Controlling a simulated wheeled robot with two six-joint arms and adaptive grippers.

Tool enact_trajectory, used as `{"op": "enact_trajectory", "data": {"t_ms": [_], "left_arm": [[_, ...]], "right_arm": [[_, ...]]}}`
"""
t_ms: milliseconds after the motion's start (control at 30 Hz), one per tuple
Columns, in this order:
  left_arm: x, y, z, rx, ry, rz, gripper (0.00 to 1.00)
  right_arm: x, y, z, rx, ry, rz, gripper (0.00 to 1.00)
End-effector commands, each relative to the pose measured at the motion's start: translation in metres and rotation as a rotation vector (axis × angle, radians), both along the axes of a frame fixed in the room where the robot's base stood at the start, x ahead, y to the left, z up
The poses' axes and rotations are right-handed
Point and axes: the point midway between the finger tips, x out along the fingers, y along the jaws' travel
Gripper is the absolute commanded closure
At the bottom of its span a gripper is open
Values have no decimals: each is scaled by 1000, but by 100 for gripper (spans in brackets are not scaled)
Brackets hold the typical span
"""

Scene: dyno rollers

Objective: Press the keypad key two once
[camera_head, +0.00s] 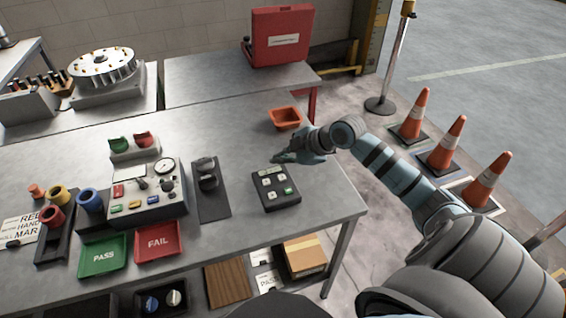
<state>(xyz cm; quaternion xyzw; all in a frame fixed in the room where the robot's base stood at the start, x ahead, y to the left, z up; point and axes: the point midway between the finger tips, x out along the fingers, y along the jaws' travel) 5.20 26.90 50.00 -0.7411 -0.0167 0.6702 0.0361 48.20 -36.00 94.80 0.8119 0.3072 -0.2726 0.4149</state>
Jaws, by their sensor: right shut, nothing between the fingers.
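The keypad (277,201) is a dark box with several light keys and one green key, lying on the metal table near its right end. A small display sits at its far edge. The key labels are too small to read for certain. My right gripper (276,159) is shut and empty, with its fingertips just beyond the keypad's far edge. It appears to be above the table and apart from the keys. My left gripper is not in view.
A dark stand (209,190) is left of the keypad. An orange bin (286,118) stands close behind my right gripper. A control box (147,193), a green PASS tray (102,255) and a red FAIL tray (159,242) are further left. Bare table surrounds the keypad's right side.

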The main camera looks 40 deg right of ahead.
Motion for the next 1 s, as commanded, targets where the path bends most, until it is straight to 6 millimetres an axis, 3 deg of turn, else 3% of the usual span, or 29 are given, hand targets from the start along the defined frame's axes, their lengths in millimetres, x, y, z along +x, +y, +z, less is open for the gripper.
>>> {"op": "enact_trajectory", "data": {"t_ms": [33, 133, 333, 1000], "left_arm": [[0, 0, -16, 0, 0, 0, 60], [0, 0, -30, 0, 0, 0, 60], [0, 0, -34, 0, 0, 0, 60], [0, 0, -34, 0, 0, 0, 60]], "right_arm": [[0, 0, -14, -1, -1, 0, 100], [0, 0, -25, -1, -1, 0, 100], [0, 0, -42, 1, -1, 0, 100], [0, 0, -44, 0, -2, 1, 100]]}}
